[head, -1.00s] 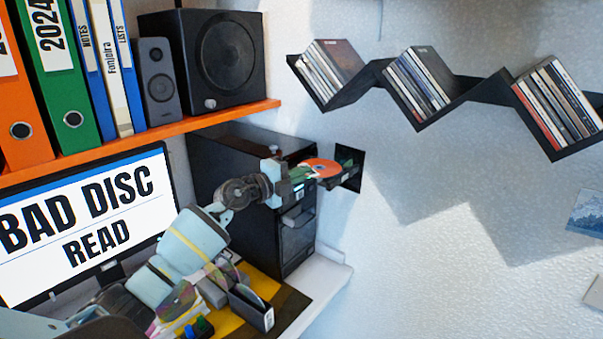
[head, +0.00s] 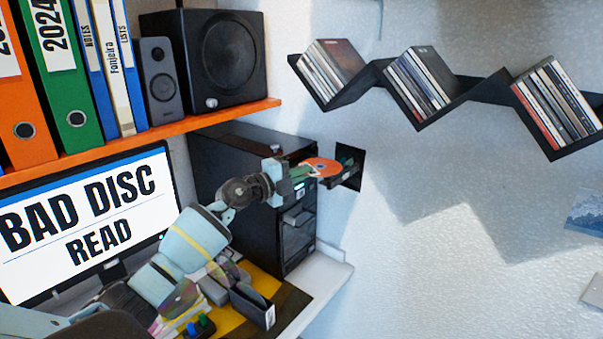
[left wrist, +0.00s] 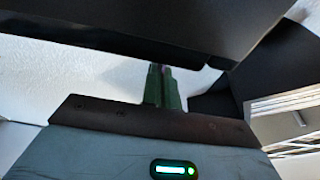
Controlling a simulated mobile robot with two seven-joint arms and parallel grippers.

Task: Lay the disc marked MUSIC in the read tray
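An orange disc (head: 322,165) with a centre hole shows at my left fingertips in the head view. Any marking on it is too small to read. My left gripper (head: 304,172) reaches in past the front of the black tower. In the left wrist view its green fingers (left wrist: 163,88) are nearly together, and the disc itself cannot be made out there. A dark tray (head: 340,180) is just beyond and below the disc. I cannot tell whether the disc touches it. The screen (head: 85,225) reads BAD DISC READ. My right gripper is not in view.
The black tower (head: 240,180) stands close beside my left arm, under the orange shelf (head: 150,135) with binders and speakers. Loose discs and a dark holder (head: 252,305) lie below on the desk. A zigzag wall shelf (head: 465,90) holds several cases at upper right.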

